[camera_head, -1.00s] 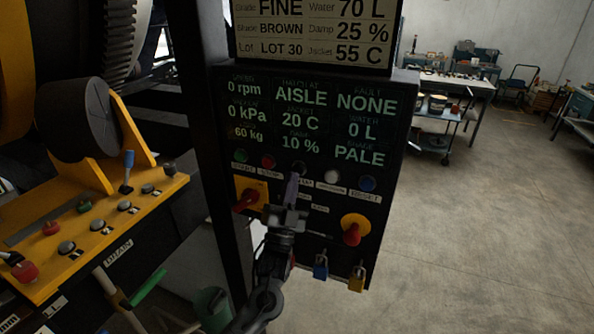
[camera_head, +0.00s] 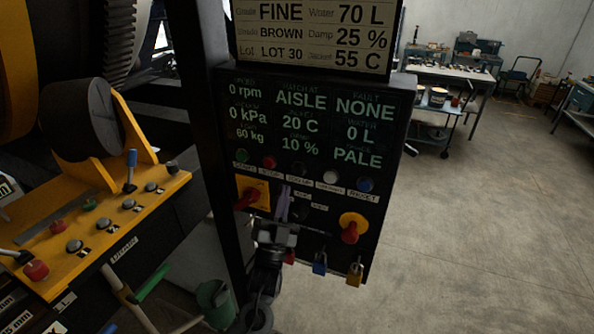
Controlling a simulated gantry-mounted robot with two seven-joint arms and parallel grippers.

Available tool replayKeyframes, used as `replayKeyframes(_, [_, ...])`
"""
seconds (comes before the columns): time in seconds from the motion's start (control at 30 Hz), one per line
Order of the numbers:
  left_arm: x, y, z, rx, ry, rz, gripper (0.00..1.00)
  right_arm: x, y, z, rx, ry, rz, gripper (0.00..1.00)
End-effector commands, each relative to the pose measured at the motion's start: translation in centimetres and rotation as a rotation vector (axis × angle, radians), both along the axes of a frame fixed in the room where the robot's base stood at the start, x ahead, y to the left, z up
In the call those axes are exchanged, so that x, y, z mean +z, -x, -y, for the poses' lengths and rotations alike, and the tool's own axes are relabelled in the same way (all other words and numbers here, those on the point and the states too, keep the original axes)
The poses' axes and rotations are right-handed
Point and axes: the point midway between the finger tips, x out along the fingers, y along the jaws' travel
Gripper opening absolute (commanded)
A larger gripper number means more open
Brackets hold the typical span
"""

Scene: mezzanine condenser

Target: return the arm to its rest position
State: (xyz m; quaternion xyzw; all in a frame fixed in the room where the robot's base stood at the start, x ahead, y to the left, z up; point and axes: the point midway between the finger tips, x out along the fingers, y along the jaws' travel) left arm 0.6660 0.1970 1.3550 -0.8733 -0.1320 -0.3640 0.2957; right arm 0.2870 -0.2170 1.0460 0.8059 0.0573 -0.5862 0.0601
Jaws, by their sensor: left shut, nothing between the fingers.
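My left gripper (camera_head: 283,207) is in front of the lower part of the black control panel (camera_head: 395,185). Its arm comes up from the bottom of the picture. The fingers are together and point up, with nothing between them. The tips are just below the row of buttons, between the left red rotary switch (camera_head: 249,197) on its yellow plate and the right red rotary switch (camera_head: 350,233). I cannot tell whether the fingers touch the panel. The gripper and wrist hide part of the panel's lower left. My right gripper is not in view.
A blue padlock (camera_head: 320,264) and a yellow padlock (camera_head: 355,273) hang at the panel's bottom edge. A yellow console (camera_head: 60,255) with knobs and a blue lever (camera_head: 131,168) stands at left. A green bucket (camera_head: 215,303) is below. Open floor (camera_head: 480,230) lies at right.

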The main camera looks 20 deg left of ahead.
Motion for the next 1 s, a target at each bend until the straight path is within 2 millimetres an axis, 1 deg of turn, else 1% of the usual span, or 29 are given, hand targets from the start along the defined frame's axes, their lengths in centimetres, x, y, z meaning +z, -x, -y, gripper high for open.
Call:
replayKeyframes(0.2, [-0.1, 0.0, 0.0, 0.0, 0.0, -0.001, 0.0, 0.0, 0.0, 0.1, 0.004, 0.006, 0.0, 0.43])
replayKeyframes(0.27, [-0.5, 0.1, 0.0, 0.0, 0.0, -0.009, 0.0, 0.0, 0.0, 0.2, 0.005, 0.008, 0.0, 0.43])
replayKeyframes(0.3, [-1.1, 0.1, 0.0, 0.0, 0.0, -0.018, 0.0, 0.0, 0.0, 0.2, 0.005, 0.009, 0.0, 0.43])
replayKeyframes(0.37, [-2.5, 0.4, 0.0, -0.001, 0.0, -0.041, 0.0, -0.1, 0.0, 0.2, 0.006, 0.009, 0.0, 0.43])
replayKeyframes(0.43, [-5.0, 0.9, 0.1, -0.001, 0.002, -0.08, 0.0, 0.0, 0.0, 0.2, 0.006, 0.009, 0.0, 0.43])
replayKeyframes(0.47, [-6.3, 1.2, 0.0, 0.001, 0.004, -0.102, 0.0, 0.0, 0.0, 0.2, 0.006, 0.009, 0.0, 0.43])
replayKeyframes(0.53, [-10.0, 2.4, -0.4, 0.008, 0.014, -0.162, 0.0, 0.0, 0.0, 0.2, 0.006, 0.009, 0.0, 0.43])
replayKeyframes(0.57, [-11.7, 3.3, -0.6, 0.01, 0.023, -0.19, 0.0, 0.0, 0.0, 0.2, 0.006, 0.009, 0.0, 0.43])
replayKeyframes(0.6, [-13.7, 4.6, -0.8, 0.01, 0.037, -0.223, 0.0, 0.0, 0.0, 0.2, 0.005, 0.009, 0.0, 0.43])
replayKeyframes(0.67, [-16.3, 6.9, -1.1, 0.004, 0.064, -0.279, 0.0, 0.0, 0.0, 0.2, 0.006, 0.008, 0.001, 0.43])
replayKeyframes(0.7, [-18.1, 8.4, -1.4, 0.0, 0.089, -0.339, 0.0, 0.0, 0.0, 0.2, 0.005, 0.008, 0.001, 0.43])
replayKeyframes(0.77, [-20.7, 10.5, -1.8, -0.011, 0.134, -0.448, 0.0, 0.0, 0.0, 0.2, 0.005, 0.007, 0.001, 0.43])
replayKeyframes(0.8, [-22.4, 12.0, -2.0, -0.023, 0.17, -0.532, 0.0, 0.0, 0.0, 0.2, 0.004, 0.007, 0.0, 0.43])
replayKeyframes(0.87, [-24.9, 14.4, -2.3, -0.04, 0.228, -0.677, 0.0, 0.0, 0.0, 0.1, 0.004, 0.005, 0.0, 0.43])
replayKeyframes(0.9, [-26.4, 16.0, -2.4, -0.053, 0.27, -0.78, 0.0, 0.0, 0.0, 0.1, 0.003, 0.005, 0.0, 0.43])
replayKeyframes(0.97, [-28.1, 18.4, -2.3, -0.071, 0.322, -0.921, 0.0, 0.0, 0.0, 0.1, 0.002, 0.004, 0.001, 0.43])
replayKeyframes(1.0, [-29.0, 19.9, -2.3, -0.08, 0.352, -1.013, 0.0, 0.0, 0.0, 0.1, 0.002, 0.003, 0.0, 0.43])
